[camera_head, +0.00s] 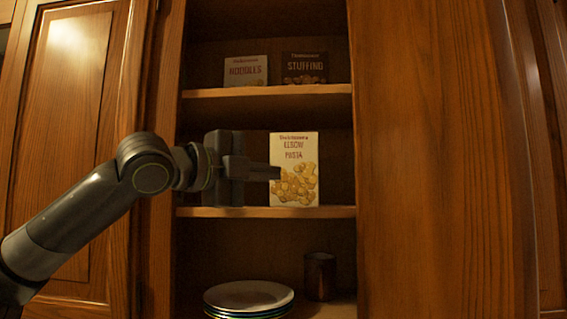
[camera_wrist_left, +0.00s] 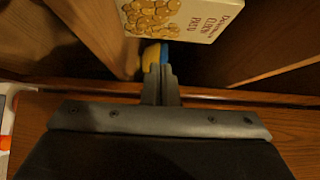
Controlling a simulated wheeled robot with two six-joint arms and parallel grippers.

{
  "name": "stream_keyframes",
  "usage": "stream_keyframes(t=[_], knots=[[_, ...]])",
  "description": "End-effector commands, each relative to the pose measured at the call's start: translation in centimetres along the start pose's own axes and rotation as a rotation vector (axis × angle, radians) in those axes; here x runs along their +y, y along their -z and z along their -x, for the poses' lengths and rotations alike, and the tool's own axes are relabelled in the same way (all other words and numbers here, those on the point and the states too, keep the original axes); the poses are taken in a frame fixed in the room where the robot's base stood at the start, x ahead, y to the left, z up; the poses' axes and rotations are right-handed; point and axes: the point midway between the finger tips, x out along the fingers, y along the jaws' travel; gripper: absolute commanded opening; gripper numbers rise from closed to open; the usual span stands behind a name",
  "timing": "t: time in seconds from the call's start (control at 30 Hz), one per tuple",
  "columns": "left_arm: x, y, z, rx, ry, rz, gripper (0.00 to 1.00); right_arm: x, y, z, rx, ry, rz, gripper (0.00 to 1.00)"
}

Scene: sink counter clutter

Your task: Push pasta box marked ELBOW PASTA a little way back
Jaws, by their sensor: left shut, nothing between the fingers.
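The ELBOW PASTA box (camera_head: 296,180) is white with yellow pasta pictures and stands upright on the middle shelf of the open cupboard. My left gripper (camera_head: 277,173) is shut and empty, its fingertips overlapping the box's left edge in the head view. In the left wrist view the box (camera_wrist_left: 185,14) appears upside down at the top, and the closed fingers (camera_wrist_left: 160,72) lie just below it with a visible gap. I cannot tell from the head view whether they touch. My right gripper is not in view.
The middle shelf (camera_head: 330,212) has a front edge below the box. A NOODLES box (camera_head: 246,71) and a STUFFING box (camera_head: 304,68) stand on the shelf above. Stacked plates (camera_head: 248,294) and a dark cup (camera_head: 319,276) are below. A yellow-and-blue thing (camera_wrist_left: 155,54) shows beyond the fingers.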

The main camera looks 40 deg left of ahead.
Motion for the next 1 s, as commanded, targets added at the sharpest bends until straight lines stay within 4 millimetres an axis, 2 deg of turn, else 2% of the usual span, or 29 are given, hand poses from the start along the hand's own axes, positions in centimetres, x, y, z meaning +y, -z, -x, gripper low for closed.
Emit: stream_keyframes(t=[0.03, 0.27, 0.5, 1.0], knots=[[-0.4, 0.0, -0.9, 0.001, -0.005, -0.002, 0.0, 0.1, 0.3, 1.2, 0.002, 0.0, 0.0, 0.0], [-0.4, 0.1, -3.5, 0.002, -0.004, -0.001, 0.0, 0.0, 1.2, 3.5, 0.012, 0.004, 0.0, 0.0], [-0.1, -2.2, -5.8, 0.002, -0.001, 0.002, 0.0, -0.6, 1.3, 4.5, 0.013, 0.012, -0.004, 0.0], [0.1, -2.9, -6.4, 0.002, 0.0, -0.001, 0.0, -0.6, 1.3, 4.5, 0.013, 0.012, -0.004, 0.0]])
